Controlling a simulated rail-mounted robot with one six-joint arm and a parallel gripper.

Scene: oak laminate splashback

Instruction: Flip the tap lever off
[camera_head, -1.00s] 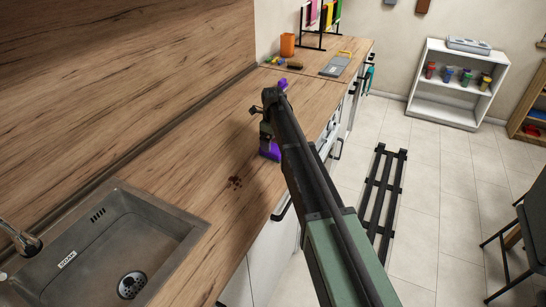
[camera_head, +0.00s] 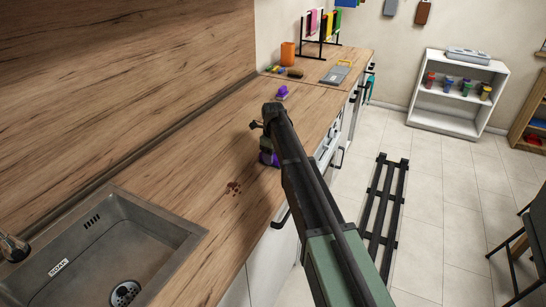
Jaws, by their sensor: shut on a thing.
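The tap (camera_head: 12,247) is cut off by the left edge, at the left of the sink. Only its dark metal end shows, and I cannot make out its lever. My gripper (camera_head: 266,149) is over the worktop right of the sink, well away from the tap. It is partly hidden by my arm. It is shut on a purple thing (camera_head: 268,158), of which only a small part shows. I cannot tell whether that thing touches the worktop.
The grey sink (camera_head: 85,250) is set into the wooden worktop (camera_head: 190,165). Brown crumbs or spots (camera_head: 233,188) lie near my gripper. Another purple thing (camera_head: 282,92), an orange cup (camera_head: 288,53) and a rack (camera_head: 318,35) stand farther back. A black slatted rack (camera_head: 381,210) lies on the floor.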

